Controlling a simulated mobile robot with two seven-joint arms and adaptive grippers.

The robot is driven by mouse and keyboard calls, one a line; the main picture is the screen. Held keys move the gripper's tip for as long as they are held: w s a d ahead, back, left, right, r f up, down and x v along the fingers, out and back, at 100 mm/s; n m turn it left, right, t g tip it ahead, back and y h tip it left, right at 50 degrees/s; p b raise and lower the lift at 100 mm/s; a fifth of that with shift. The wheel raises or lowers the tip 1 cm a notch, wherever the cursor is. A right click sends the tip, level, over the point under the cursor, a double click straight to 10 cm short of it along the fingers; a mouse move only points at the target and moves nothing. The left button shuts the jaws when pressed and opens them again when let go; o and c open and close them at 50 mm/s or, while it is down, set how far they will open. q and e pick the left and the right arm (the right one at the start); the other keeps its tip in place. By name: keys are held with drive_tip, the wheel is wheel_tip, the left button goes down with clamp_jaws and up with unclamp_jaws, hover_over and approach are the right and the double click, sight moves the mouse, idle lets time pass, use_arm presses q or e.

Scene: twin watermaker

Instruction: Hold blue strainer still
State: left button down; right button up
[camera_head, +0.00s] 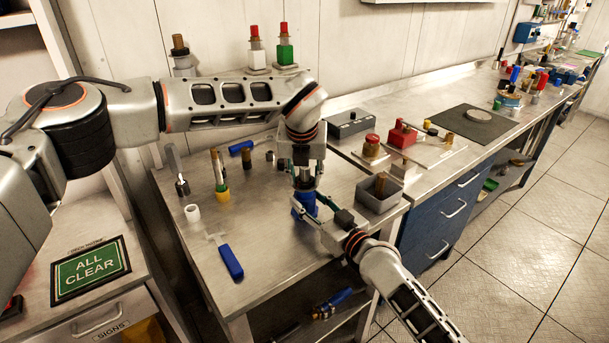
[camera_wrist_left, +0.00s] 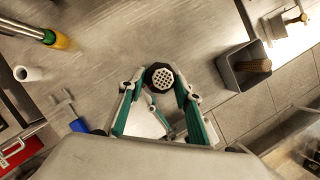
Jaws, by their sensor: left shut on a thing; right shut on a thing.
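The blue strainer (camera_head: 303,207) stands on the front part of the steel bench, partly hidden by my grippers. My right gripper (camera_head: 318,207) comes in low from the right and is shut on the blue strainer. My left gripper (camera_head: 305,182) points down directly above it, shut on a dark round piece. In the left wrist view this dark piece (camera_wrist_left: 160,77) has a face full of small holes and sits between the green fingertips. Whether it touches the blue body below cannot be told.
A grey open bin (camera_head: 379,193) stands close on the right. A blue-handled tool (camera_head: 230,262), a white ring (camera_head: 192,213) and a yellow-based holder (camera_head: 221,192) are on the left. Bench surface between them is clear. A red-topped fitting (camera_head: 371,147) stands behind the bin.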

use_arm(q)
drive_tip(key=shift+a+m, duration=0.1)
drive_tip(key=shift+m, duration=0.4)
drive_tip(key=c, duration=1.4)
unclamp_jaws()
drive_tip(key=shift+o, duration=0.2)
drive_tip(key=v, duration=1.2)
drive_tip(key=shift+w+a, duration=0.1)
use_arm(e)
drive_tip(key=o, duration=1.5)
